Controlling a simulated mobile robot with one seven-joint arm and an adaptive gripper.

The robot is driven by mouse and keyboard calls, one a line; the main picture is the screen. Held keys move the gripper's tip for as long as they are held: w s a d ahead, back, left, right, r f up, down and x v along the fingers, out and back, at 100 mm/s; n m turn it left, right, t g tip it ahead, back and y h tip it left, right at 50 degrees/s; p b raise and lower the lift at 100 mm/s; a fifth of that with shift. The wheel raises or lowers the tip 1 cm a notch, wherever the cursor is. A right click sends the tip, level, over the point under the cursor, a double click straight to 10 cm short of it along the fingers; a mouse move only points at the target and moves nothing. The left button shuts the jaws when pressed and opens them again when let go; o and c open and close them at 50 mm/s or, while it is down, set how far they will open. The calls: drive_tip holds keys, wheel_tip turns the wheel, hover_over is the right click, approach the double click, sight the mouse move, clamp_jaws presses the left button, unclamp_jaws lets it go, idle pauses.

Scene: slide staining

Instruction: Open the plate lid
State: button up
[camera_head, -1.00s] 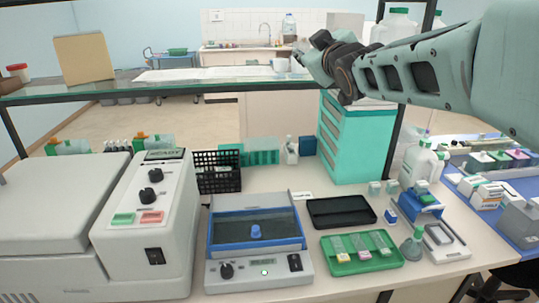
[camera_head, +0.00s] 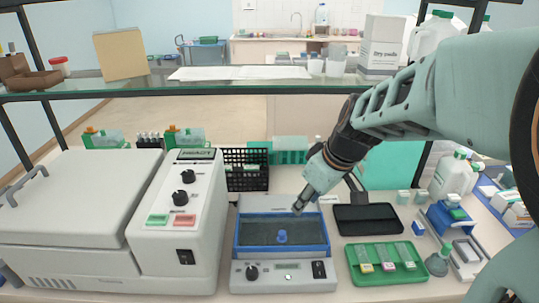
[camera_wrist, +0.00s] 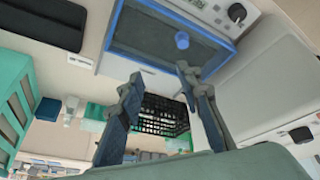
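The blue-framed plate device (camera_head: 283,277) stands on the bench at centre, with a grey body, a dial and a switch. Its dark, see-through lid (camera_head: 262,231) lies flat within the blue frame and looks shut. A blue knob (camera_head: 282,237) stands on the lid near its front. The lid (camera_wrist: 150,35) and knob (camera_wrist: 182,40) also show at the top of the wrist view. My gripper (camera_head: 298,209) is above the device's back right part, apart from the knob. In the wrist view my gripper (camera_wrist: 158,74) has its two fingers spread with nothing between them.
A large grey machine (camera_head: 70,220) stands close on the left. A black basket (camera_head: 246,183) is behind the plate device. A black tray (camera_head: 367,218) and a green slide tray (camera_head: 385,276) lie on the right. A glass shelf (camera_head: 215,85) runs above the bench.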

sight(283, 233)
drive_tip(key=shift+g+y, duration=0.4)
drive_tip(key=shift+g, duration=0.2)
drive_tip(key=a+f+b, duration=0.1)
drive_tip(key=f, duration=0.2)
drive_tip(key=a+f+b, duration=0.2)
drive_tip(key=f, duration=0.2)
drive_tip(key=a+f+b, duration=0.2)
drive_tip(key=f, duration=0.1)
drive_tip(key=shift+w+f, duration=0.2)
drive_tip(key=shift+f, duration=0.2)
drive_tip(key=shift+c, duration=0.4)
clamp_jaws()
